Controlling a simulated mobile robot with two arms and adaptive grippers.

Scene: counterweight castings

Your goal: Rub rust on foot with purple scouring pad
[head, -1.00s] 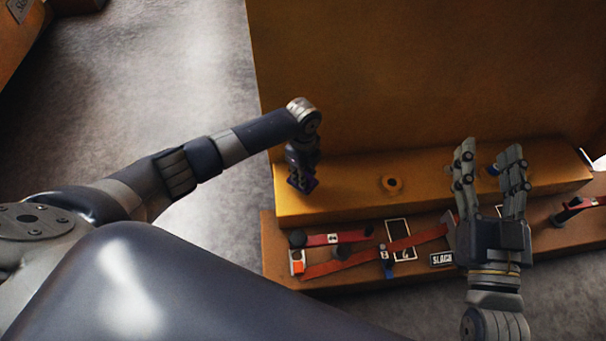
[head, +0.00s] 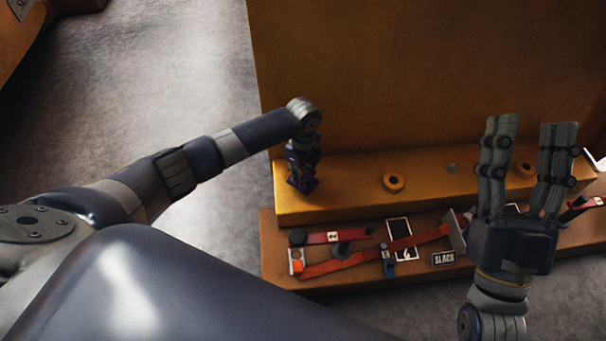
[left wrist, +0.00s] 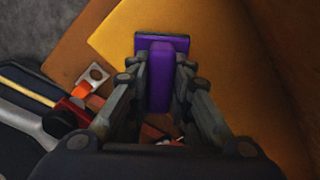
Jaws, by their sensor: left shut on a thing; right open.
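My left gripper (head: 302,172) is shut on the purple scouring pad (left wrist: 162,75) and points down at the left end of the yellow foot (head: 345,198). In the left wrist view, the pad's purple handle is between the fingers and its flat base lies over the foot's corner (left wrist: 118,40). The pad looks dark in the head view (head: 302,186); I cannot tell whether it touches the surface. No rust is clearly visible; any under the pad is hidden. My right gripper (head: 530,128) is open and empty, in front of the foot's right part.
A tall yellow casting wall (head: 400,80) rises behind the foot. A lower brown ledge (head: 275,245) in front holds red straps (head: 335,265), labels and a SLACK tag (head: 443,258). The foot has a round hole (head: 393,182) and a small grey mark (head: 450,168). Grey floor (head: 180,90) lies left.

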